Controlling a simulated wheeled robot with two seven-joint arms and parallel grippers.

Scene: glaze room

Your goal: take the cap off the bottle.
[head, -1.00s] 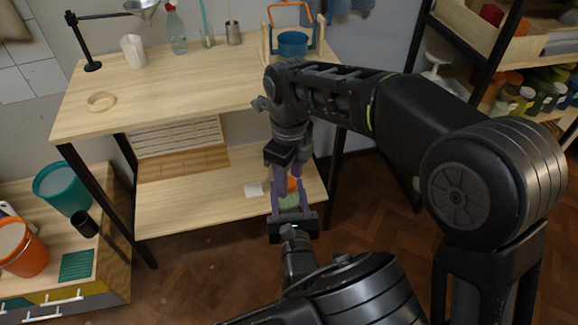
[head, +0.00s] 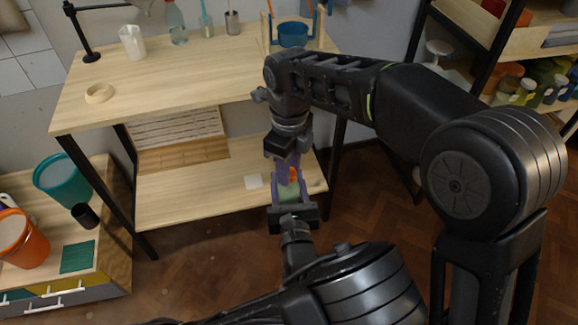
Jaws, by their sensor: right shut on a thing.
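A green bottle (head: 289,193) with an orange cap (head: 294,175) is held upright in front of the bench's low shelf. My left gripper (head: 289,195) comes from below, with its purple fingers on both sides of the green body. My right gripper (head: 290,176) points down from above, shut on the orange cap. Its fingers hide part of the cap. The cap looks still on or right at the bottle's top; a gap cannot be made out.
A wooden bench (head: 180,85) stands behind, with a tape-like ring (head: 99,93), a white jug (head: 132,42) and a blue pot (head: 292,34) on it. Teal (head: 62,182) and orange (head: 22,240) buckets stand at left.

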